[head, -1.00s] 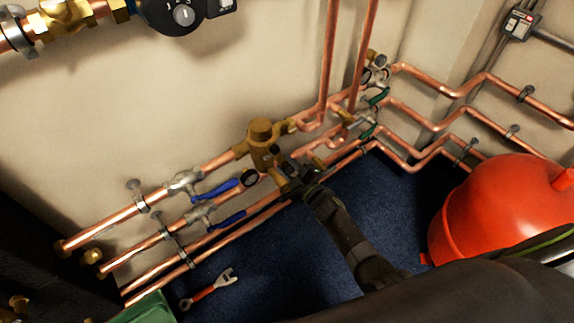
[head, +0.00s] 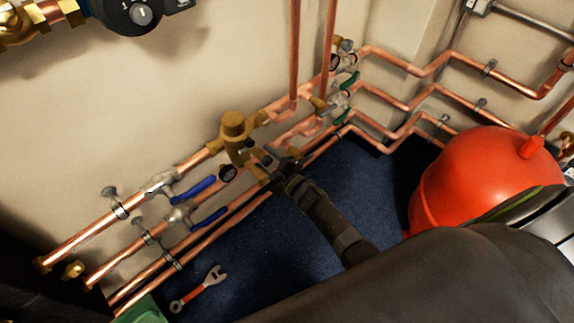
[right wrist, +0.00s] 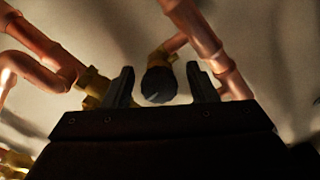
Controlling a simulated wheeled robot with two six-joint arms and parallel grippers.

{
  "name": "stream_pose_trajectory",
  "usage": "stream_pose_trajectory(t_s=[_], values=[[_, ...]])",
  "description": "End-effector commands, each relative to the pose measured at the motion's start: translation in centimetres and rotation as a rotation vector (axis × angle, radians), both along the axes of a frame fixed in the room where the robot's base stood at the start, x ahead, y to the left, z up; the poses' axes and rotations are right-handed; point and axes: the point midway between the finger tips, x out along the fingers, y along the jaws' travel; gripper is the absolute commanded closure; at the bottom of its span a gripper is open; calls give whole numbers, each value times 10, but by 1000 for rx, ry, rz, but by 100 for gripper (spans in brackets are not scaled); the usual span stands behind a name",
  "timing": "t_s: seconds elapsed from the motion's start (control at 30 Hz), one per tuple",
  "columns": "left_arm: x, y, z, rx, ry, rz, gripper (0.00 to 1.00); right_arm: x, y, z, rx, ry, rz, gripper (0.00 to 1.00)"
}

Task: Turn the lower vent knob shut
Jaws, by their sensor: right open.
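A dark round knob (right wrist: 159,84) sits on a short copper stub in the right wrist view. It appears to be the lower vent knob. My right gripper (right wrist: 160,72) is open, with one finger on each side of the knob and a visible gap on both sides. In the head view my right gripper (head: 277,160) is at the lower pipes, just right of a brass valve body (head: 238,135). I cannot pick out the knob there; the gripper and pipework hide it. My left gripper is not in view.
Copper pipes (head: 85,236) run along the wall, with blue lever handles (head: 196,188) left of the gripper and green ones (head: 349,82) to the right. A red vessel (head: 480,180) stands right of my arm. A wrench (head: 200,290) lies on the blue floor.

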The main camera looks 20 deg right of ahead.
Motion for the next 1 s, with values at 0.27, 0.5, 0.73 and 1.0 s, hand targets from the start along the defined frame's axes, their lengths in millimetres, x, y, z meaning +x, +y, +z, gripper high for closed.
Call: stream_pose_trajectory(t_s=[0.27,0.5,0.73,1.0], values=[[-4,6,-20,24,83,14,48,-59,-22,2,-2,5,-1,48],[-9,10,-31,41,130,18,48,-113,-41,1,-1,4,-1,48],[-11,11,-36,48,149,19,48,-146,-53,0,0,1,0,48],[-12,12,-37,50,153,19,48,-155,-56,0,0,0,0,48]])
